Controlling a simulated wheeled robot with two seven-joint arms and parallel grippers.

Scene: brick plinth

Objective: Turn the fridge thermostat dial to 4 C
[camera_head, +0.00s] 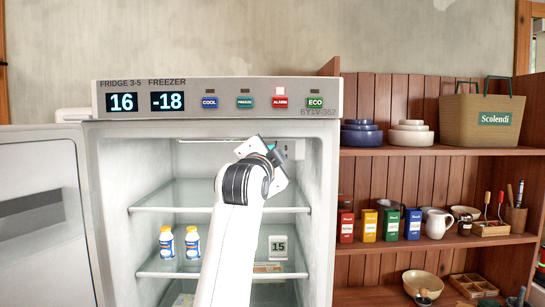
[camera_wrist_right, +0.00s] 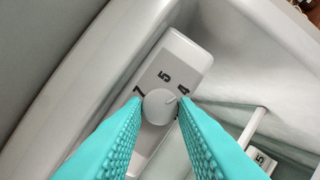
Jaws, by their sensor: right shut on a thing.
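The thermostat dial (camera_wrist_right: 156,108) is a round white knob on a pale housing (camera_wrist_right: 188,54) inside the fridge (camera_head: 110,180). The housing bears the digits 5 and 4 and another digit partly hidden by a finger. A short line on the dial points up and right, roughly toward the 4. My right gripper (camera_wrist_right: 160,102) is shut on the dial, with one teal finger on each side. In the head view my right arm reaches into the upper fridge, and the wrist hides the dial. My left gripper is not in view.
Two small bottles (camera_head: 166,243) and a card reading 15 (camera_head: 278,247) stand on a fridge shelf. The fridge door (camera_head: 35,165) stands open at left; wooden shelving (camera_head: 450,160) is at right.

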